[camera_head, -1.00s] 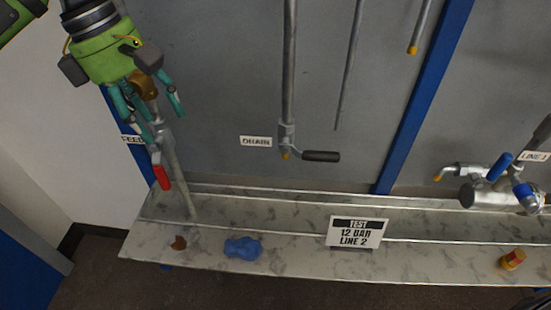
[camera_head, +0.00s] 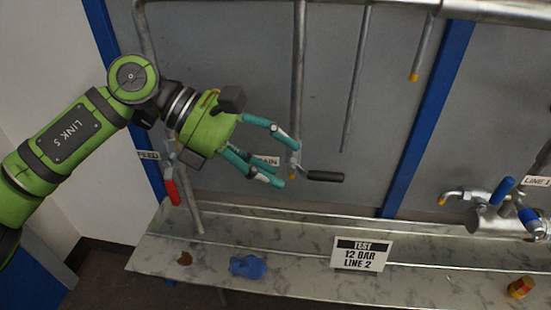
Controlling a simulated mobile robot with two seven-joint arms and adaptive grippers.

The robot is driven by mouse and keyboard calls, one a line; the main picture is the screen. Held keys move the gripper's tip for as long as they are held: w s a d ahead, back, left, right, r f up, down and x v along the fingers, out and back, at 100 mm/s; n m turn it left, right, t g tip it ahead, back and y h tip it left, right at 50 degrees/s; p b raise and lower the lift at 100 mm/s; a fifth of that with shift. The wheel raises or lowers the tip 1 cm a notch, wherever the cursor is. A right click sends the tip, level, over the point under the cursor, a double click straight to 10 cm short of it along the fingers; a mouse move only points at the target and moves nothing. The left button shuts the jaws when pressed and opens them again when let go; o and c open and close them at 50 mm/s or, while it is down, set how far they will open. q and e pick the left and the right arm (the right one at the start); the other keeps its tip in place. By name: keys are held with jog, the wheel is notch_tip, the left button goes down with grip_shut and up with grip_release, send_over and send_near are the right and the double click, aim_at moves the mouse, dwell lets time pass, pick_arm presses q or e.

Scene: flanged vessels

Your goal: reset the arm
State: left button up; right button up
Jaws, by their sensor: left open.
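My left arm comes in from the left, and its green gripper (camera_head: 284,158) points right. Its teal fingers are spread open, and I see nothing between them. The fingers are in front of the drain pipe's label and close to the drain valve with its black handle (camera_head: 325,176); I cannot tell whether they touch it. My right gripper is not in view.
A marbled shelf (camera_head: 300,245) runs below, with a blue lump (camera_head: 247,266), a brown piece (camera_head: 185,258), a test sign (camera_head: 361,254) reading 12 BAR LINE 2, and a yellow-brown fitting (camera_head: 521,287). A blue-handled valve (camera_head: 503,189) is at right. Blue posts (camera_head: 425,120) divide the grey wall panels.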

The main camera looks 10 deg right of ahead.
pick_arm(q)
jog(key=shift+s+d+r, duration=0.1)
jog(key=shift+s+d, duration=0.1)
jog(key=shift+d, duration=0.05)
dwell(0.3)
